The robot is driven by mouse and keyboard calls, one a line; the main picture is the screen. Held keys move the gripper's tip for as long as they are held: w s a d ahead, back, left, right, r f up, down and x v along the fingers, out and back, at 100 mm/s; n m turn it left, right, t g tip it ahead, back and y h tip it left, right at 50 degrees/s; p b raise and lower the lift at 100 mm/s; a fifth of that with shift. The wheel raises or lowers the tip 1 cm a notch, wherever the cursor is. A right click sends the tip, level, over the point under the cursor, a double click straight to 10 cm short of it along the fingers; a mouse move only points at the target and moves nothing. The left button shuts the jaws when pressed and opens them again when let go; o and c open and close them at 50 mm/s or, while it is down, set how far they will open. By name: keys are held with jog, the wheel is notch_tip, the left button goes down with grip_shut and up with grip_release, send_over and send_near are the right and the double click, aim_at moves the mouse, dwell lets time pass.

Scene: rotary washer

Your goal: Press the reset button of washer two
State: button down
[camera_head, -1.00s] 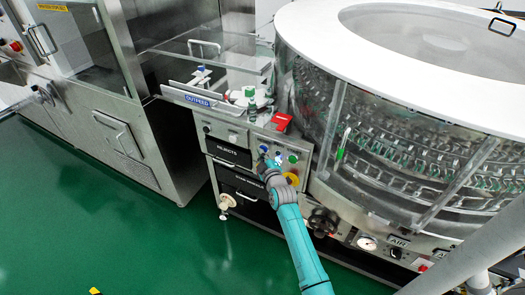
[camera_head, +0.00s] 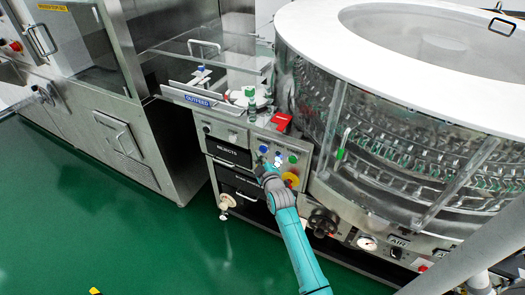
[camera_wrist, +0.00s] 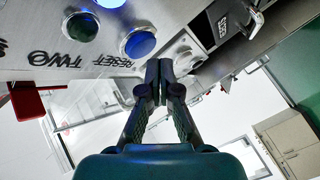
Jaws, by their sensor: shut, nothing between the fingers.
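The washer's control panel (camera_head: 235,140) carries several buttons. In the head view a blue button (camera_head: 277,153) is beside a green button (camera_head: 293,158). In the wrist view, which is upside down, a blue button (camera_wrist: 140,43) sits by the word RESET (camera_wrist: 124,62), and a dark green button (camera_wrist: 80,26) by TWO (camera_wrist: 55,55). My gripper (camera_wrist: 160,72) is shut and empty, its tips close to the panel, below and right of that blue button. Contact cannot be told.
A red box (camera_head: 281,122) stands on the panel's top edge. A yellow knob (camera_head: 290,180) is just right of my wrist. The round glass-sided washer (camera_head: 350,130) rises to the right. Green floor (camera_head: 120,230) is open at the left.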

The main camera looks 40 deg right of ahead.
jog(key=shift+s+a, duration=0.3)
jog(key=shift+a, duration=0.5)
jog(key=shift+s+a, duration=0.25)
jog(key=shift+a, duration=0.55)
jog(key=shift+s+a, duration=0.3)
jog(key=shift+a, duration=0.5)
jog(key=s+a+f+m+y, duration=0.1)
jog(key=s+a+f+y, duration=0.15)
jog(key=s+a, duration=0.8)
jog(key=s+a+f+m+y, duration=0.1)
jog(key=s+a+f, duration=0.45)
jog(key=s, duration=0.85)
jog(key=s+a+r+m+y, duration=0.1)
jog(key=s+a+r, duration=0.2)
jog(key=s+r, duration=0.2)
jog(key=s+a+r+m+y, duration=0.1)
jog(key=s+r, duration=0.4)
jog(key=s, duration=0.6)
jog(key=s+a+r+m+g+y, duration=0.1)
jog(key=s+a+r, duration=0.3)
jog(key=s, duration=0.4)
jog(key=shift+a+r, duration=0.35)
jog(key=shift+r, duration=0.15)
